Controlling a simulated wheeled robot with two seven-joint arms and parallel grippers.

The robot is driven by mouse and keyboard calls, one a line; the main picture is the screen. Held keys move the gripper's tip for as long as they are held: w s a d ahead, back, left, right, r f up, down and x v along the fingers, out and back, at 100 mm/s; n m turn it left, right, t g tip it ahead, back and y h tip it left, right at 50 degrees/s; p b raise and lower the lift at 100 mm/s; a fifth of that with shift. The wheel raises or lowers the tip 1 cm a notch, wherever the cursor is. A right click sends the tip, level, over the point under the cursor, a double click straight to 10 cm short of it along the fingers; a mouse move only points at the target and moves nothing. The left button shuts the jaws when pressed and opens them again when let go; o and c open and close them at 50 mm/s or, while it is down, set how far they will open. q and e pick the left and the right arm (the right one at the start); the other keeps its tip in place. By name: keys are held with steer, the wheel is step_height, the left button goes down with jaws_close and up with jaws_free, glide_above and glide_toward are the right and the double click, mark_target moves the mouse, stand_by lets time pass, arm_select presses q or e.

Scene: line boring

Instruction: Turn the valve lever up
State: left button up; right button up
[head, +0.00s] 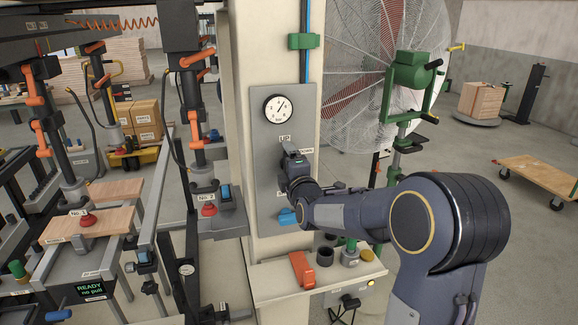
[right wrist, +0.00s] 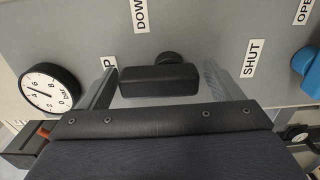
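The valve lever shows in the right wrist view as a black bar handle (right wrist: 158,81) with a round black knob behind it, in front of a grey panel (right wrist: 225,25). My right gripper (right wrist: 160,74) is open, with one finger at each end of the handle; narrow gaps seem to show, and contact is unclear. The UP label (right wrist: 109,63) is partly hidden by one finger; the DOWN label (right wrist: 140,14) is beyond the handle. In the head view my right gripper (head: 292,165) is at the panel, below the UP label (head: 285,137), and hides the lever. My left gripper is not in view.
A pressure gauge (head: 277,108) is above the lever. A blue handle (head: 287,216) sits lower on the panel. A shelf (head: 275,281) below holds a red-orange block (head: 302,270) and small parts. A large fan (head: 385,70) stands behind on the right; clamp stands fill the left.

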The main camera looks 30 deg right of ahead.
steer(key=v, duration=0.7)
steer(key=shift+s+a+b, duration=0.15)
steer(key=shift+s+b, duration=0.25)
stand_by(0.3)
steer(key=s+a+f+m+g+y, duration=0.2)
steer(key=s+a+f+m+g, duration=0.2)
steer(key=s, duration=0.6)
steer(key=s+a+f+m+g+y, duration=0.3)
steer(key=s+m, duration=0.4)
steer(key=s, duration=0.3)
steer(key=s+a+f+m+g+y, duration=0.2)
steer(key=s+a+f+m+g, duration=0.3)
steer(key=s, duration=0.5)
steer(key=shift+s+a+f+m+y, duration=0.1)
steer(key=shift+a+f+m+y, duration=0.1)
steer(key=shift+a+f+m, duration=0.25)
steer(key=shift+s+a+f+m+y, duration=0.15)
steer(key=shift+a+f+m+y, duration=0.1)
steer(key=shift+a, duration=0.25)
